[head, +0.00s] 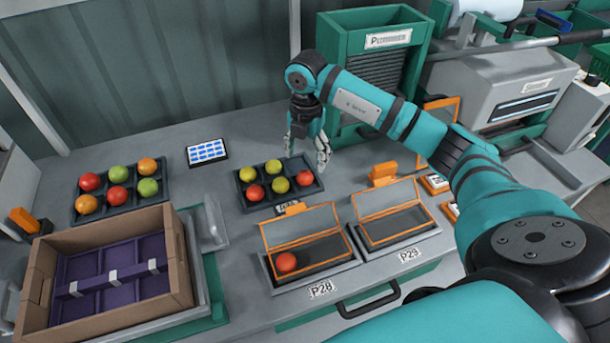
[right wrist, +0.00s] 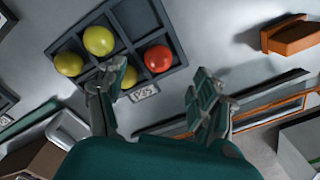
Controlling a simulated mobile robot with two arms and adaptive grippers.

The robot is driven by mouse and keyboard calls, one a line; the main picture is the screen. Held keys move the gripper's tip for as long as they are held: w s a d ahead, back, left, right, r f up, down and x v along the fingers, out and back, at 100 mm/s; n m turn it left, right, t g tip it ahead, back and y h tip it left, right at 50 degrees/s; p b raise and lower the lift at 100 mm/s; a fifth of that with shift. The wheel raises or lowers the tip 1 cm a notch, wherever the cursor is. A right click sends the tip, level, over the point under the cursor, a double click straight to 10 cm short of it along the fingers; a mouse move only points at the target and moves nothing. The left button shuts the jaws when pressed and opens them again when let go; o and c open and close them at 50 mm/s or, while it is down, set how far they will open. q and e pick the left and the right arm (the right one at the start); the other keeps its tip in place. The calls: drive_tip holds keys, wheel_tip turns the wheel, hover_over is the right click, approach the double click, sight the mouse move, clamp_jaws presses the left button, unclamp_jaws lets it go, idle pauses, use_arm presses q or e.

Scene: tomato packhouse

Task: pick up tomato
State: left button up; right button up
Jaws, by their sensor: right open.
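The middle tray (head: 243,203) holds yellow and red tomatoes in its cells. A red tomato (head: 304,177) sits in its right front cell and also shows in the right wrist view (right wrist: 158,58). My right gripper (head: 307,159) is open and empty above the tray's right end. In the right wrist view its spread fingers (right wrist: 157,76) stand either side of the red tomato's line, apart from it. My left gripper is not in view.
Another tray (head: 132,208) of mixed tomatoes lies left. A cardboard crate (head: 187,262) with purple dividers stands front left. Orange-framed bin P28 (head: 318,226) holds a red tomato (head: 286,262); bin P29 (head: 390,200) looks empty. A green shuttered cabinet (head: 341,60) stands behind my right arm.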

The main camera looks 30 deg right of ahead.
sight(305, 173)
drive_tip(key=shift+f, duration=0.6)
drive_tip(key=f, duration=0.2)
drive_tip(key=f+p, duration=0.1)
drive_tip(key=f, duration=0.1)
drive_tip(key=shift+s+a+f+p, duration=0.1)
drive_tip(key=shift+a+f+p, duration=0.1)
drive_tip(key=shift+p, duration=0.1)
drive_tip(key=shift+f, duration=0.4)
drive_tip(key=c, duration=0.9)
